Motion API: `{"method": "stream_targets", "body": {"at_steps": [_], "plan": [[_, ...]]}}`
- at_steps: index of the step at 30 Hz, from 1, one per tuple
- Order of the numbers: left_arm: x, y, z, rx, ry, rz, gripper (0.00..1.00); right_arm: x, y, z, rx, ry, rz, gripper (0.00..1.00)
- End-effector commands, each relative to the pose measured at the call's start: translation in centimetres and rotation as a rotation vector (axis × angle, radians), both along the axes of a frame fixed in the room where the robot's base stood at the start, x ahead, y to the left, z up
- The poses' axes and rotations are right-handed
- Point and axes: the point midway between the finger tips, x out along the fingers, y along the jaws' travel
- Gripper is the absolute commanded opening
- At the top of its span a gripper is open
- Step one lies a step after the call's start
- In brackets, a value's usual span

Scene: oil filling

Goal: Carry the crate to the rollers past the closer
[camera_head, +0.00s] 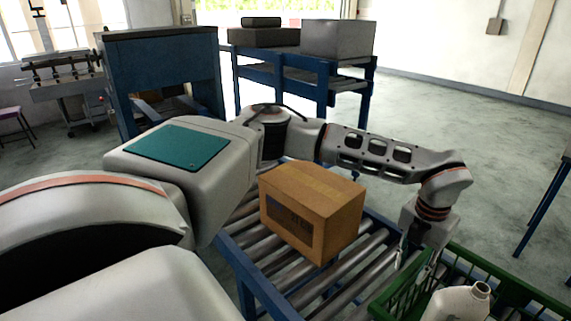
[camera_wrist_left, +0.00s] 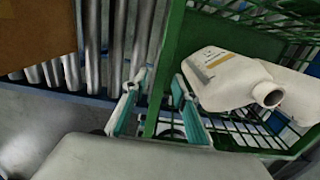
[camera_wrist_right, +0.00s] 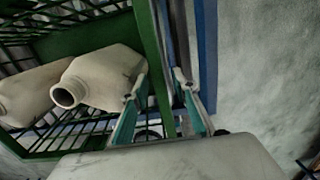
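The green crate (camera_head: 388,298) sits at the lower right of the head view with white bottles (camera_head: 458,303) in it. Its near end is cut off by the picture edge. My left gripper (camera_head: 416,264) points down at the crate's roller-side wall. In the left wrist view its fingers (camera_wrist_left: 158,82) are apart on either side of the green wall (camera_wrist_left: 172,45), with a gap showing. In the right wrist view my right gripper (camera_wrist_right: 160,80) has its fingers apart around the opposite wall (camera_wrist_right: 149,35). The right gripper is outside the head view.
A roller conveyor (camera_head: 335,283) runs beside the crate and bears a cardboard box (camera_head: 312,212). A blue machine (camera_head: 165,75) stands behind at the left. A blue rack (camera_head: 300,75) holds grey boxes at the back.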

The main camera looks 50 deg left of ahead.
Motion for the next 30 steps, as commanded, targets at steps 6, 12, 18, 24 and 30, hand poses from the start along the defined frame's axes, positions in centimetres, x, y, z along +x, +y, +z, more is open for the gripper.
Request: {"method": "stream_targets", "body": {"at_steps": [6,12,18,24,30], "plan": [[0.0,0.0,4.1,0.0,-0.006,-0.001,0.28,0.0,0.0,0.0,0.0,0.0,0.0,0.28],[-0.2,0.0,8.1,-0.001,-0.004,-0.001,0.28,0.0,0.0,0.0,0.0,0.0,0.0,0.28],[-0.4,0.0,10.5,0.0,-0.003,0.0,0.28,0.0,0.0,0.0,0.0,0.0,0.0,0.28],[-0.5,0.0,11.2,0.0,0.0,0.0,0.28,0.0,0.0,0.8,0.0,-0.002,0.0,0.28],[-0.5,0.0,11.2,0.0,0.0,0.0,0.28,0.0,0.0,4.1,0.001,-0.006,0.0,0.28]]}}
